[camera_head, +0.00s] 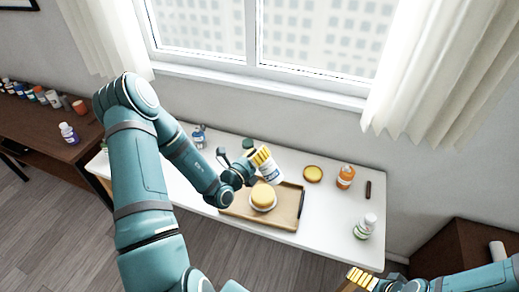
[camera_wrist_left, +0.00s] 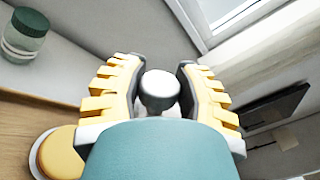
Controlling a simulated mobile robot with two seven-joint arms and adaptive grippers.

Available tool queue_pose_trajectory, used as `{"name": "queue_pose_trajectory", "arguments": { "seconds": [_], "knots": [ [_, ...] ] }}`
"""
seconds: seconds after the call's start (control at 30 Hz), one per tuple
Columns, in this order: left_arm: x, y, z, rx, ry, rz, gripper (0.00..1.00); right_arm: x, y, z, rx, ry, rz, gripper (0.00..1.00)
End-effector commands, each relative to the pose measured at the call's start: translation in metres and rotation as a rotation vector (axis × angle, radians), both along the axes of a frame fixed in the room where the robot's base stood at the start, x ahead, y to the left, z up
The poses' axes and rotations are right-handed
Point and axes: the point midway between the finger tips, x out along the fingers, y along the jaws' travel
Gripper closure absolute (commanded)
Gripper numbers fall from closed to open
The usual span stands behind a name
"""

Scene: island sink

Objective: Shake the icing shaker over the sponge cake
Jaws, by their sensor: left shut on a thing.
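My left gripper (camera_head: 260,157) is shut on the icing shaker (camera_head: 271,172), a white container with a dark blue label, held tilted in the air near the cake, by the tray's far side. In the left wrist view the shaker's pale, grey-rimmed end (camera_wrist_left: 160,88) shows between the yellow fingers of the left gripper (camera_wrist_left: 160,75). The round golden sponge cake (camera_head: 263,194) sits on a small white plate on the brown tray (camera_head: 286,214); its edge shows in the left wrist view (camera_wrist_left: 63,153). My right gripper (camera_head: 361,279) is low at the right, its finger gap unclear.
The white table (camera_head: 330,222) also holds an orange bottle (camera_head: 346,176), a yellow round lid or dish (camera_head: 313,173), a white bottle with green (camera_head: 365,226) and a dark stick (camera_head: 368,190). A green-lidded jar (camera_wrist_left: 25,33) stands behind the tray. A window and curtains are behind.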

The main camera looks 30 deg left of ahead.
Motion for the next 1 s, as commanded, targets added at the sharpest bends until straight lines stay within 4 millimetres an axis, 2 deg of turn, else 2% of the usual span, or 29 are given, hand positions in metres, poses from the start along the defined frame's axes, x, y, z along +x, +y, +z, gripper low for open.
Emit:
{"name": "queue_pose_trajectory", "arguments": {
  "seconds": [0.57, 1.0],
  "knots": [
    [0.0, 0.011, -0.064, -0.491, 0.013, 0.002, 1.0, 0.0, 0.0, -0.013, -0.001, 0.0, -0.002, 0.0],
    [0.0, 0.012, -0.111, -0.836, 0.023, 0.001, 1.0, -0.001, 0.0, -0.028, -0.001, 0.0, -0.005, 0.0]
  ]
}}
